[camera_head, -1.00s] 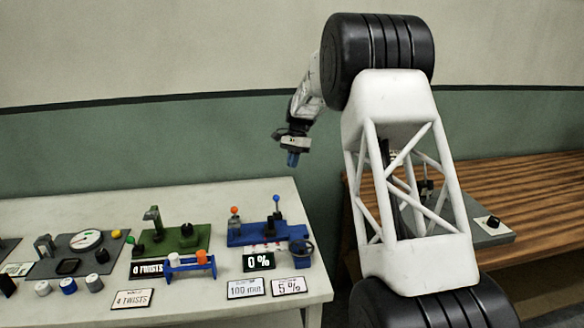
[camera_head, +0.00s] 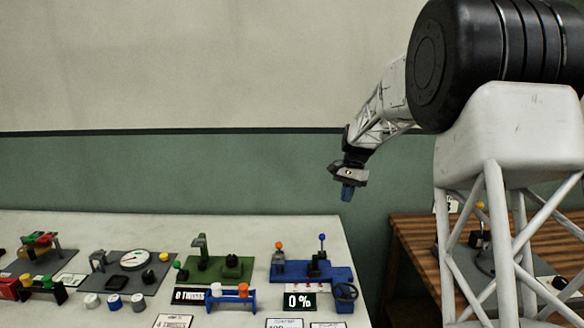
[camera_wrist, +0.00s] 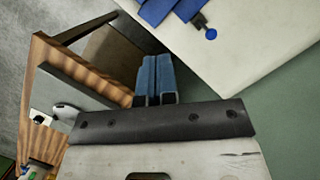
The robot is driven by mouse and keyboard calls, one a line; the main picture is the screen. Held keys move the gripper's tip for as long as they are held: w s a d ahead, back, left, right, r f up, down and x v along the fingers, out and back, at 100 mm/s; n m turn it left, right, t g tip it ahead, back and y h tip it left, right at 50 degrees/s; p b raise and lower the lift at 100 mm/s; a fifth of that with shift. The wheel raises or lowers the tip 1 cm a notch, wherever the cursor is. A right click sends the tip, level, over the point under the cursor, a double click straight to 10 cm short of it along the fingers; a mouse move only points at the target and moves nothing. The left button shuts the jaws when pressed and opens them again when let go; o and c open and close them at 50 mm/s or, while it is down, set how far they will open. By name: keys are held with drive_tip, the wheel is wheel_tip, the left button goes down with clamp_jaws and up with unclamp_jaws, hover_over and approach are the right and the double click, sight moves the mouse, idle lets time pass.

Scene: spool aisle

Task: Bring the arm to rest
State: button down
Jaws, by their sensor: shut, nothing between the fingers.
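My gripper (camera_head: 347,193) hangs at the end of my arm in the head view, above and behind the right end of the white table (camera_head: 340,235). Its blue fingers also show in the wrist view (camera_wrist: 155,80), side by side and shut, with nothing held. It is in the air, apart from the tables and the things on them. My arm bends from the large black joint down to the left toward the gripper.
The white table bears a blue panel with levers (camera_head: 312,273), a green panel (camera_head: 217,268), a gauge panel (camera_head: 130,268) and label cards. A brown wooden table (camera_head: 405,235) stands to the right, partly behind my arm. The green wall (camera_head: 200,170) is behind.

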drive_tip(key=s+r+n+t+h, duration=0.15)
drive_tip(key=s+r, duration=0.25)
drive_tip(key=s, duration=1)
drive_tip(key=s+r+n+t, duration=0.15)
drive_tip(key=s+r, duration=0.25)
drive_tip(key=s, duration=1)
drive_tip(key=s+f+n+t, duration=0.1)
drive_tip(key=s+f+n, duration=0.1)
drive_tip(key=s, duration=1.1)
drive_tip(key=s+f+n+t, duration=0.1)
drive_tip(key=s+f, duration=0.3)
drive_tip(key=s, duration=0.9)
drive_tip(key=shift+d+f+n+h, duration=0.15)
drive_tip(key=shift+d+n+h, duration=0.2)
drive_tip(key=shift+n, duration=0.35)
